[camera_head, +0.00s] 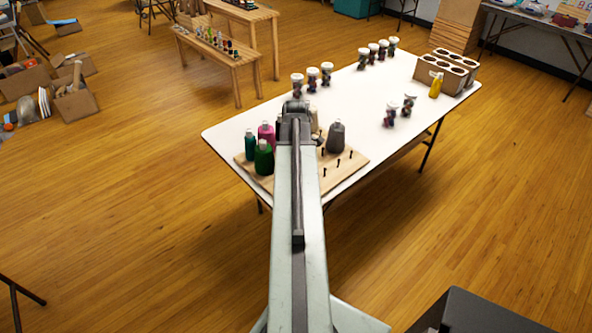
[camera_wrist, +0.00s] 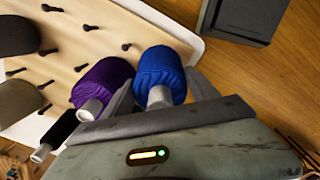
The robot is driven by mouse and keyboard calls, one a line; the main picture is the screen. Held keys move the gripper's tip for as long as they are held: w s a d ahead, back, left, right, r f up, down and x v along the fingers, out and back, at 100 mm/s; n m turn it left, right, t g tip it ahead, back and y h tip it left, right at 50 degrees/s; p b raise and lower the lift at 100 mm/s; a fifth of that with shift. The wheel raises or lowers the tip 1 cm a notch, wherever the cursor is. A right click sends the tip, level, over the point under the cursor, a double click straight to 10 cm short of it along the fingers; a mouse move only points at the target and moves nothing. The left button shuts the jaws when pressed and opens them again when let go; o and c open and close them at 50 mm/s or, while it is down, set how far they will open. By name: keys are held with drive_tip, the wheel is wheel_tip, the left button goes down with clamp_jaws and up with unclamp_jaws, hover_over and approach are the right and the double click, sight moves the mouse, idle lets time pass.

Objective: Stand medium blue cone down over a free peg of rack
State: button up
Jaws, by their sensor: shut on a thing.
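In the wrist view the medium blue cone (camera_wrist: 160,72) is between the two fingers of my gripper (camera_wrist: 165,88), which is shut on it. Its pale tube end points toward the camera. The rack (camera_wrist: 110,15) is a wooden board with rows of dark pegs, several bare. The blue cone shows over the board's edge; whether it touches the board I cannot tell. A purple cone (camera_wrist: 103,80) is close beside my gripper's left finger. In the head view my gripper (camera_head: 296,108) is over the rack (camera_head: 352,162), and my arm hides the blue cone.
Green cones (camera_head: 264,158), a magenta cone (camera_head: 266,133) and a grey cone (camera_head: 335,138) stand on the rack. A black cone (camera_wrist: 60,128) is near the purple one. Bare pegs (camera_head: 338,162) are at the rack's right. Jars (camera_head: 312,80) and a yellow bottle (camera_head: 436,85) stand farther back.

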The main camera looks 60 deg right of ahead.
drive_tip(key=shift+f+b, duration=1.6)
drive_tip(key=shift+f, duration=0.2)
drive_tip(key=shift+f+b, duration=0.25)
drive_tip(key=shift+b, duration=0.05)
drive_tip(key=o, duration=1.6)
drive_tip(key=shift+o, duration=0.2)
wheel_tip(320, 180, up, 8)
drive_tip(key=p, duration=0.8)
drive_tip(key=shift+r, duration=0.1)
